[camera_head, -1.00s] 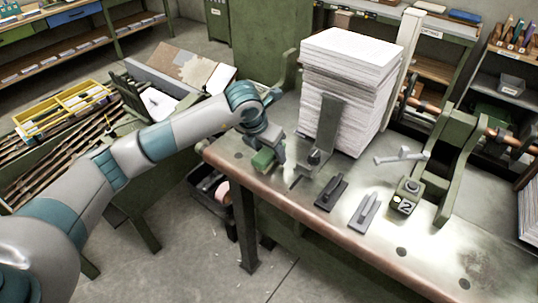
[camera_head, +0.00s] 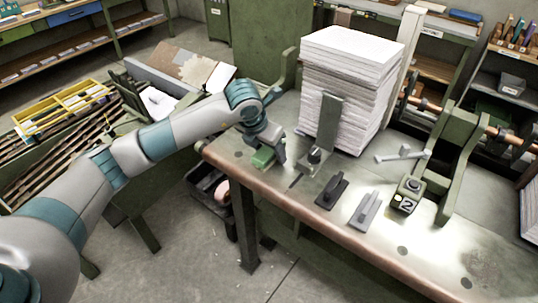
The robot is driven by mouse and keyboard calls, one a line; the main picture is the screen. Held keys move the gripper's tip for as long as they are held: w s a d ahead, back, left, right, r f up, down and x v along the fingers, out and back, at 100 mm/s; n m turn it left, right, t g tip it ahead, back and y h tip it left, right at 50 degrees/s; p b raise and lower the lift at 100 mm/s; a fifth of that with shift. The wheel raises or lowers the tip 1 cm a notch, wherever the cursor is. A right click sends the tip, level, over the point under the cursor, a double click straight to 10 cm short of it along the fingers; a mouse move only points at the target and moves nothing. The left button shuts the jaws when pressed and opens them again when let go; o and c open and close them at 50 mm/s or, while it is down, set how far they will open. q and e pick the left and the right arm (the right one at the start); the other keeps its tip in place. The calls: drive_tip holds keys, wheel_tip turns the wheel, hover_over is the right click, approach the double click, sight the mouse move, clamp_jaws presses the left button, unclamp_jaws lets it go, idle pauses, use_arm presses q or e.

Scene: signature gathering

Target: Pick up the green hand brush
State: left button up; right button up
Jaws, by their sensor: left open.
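The green hand brush (camera_head: 263,158) lies near the left front corner of the metal-topped bench. Only its green part shows clearly; the rest is hidden by my gripper. My left gripper (camera_head: 273,155) is at the brush, pointing down at the bench, with its jaws open. It overlaps the brush in the picture; I cannot tell whether a finger touches it. My right gripper is not in view.
A tall paper stack (camera_head: 345,85) stands behind and right of the gripper, with an upright metal plate (camera_head: 329,122) before it. A dark tool (camera_head: 332,192), a grey tool (camera_head: 363,210) and a numbered device (camera_head: 407,197) lie to the right. The bench's copper-coloured edge (camera_head: 290,205) is close in front.

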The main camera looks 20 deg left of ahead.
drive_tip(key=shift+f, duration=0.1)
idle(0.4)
use_arm(q)
drive_tip(key=c, duration=1.2)
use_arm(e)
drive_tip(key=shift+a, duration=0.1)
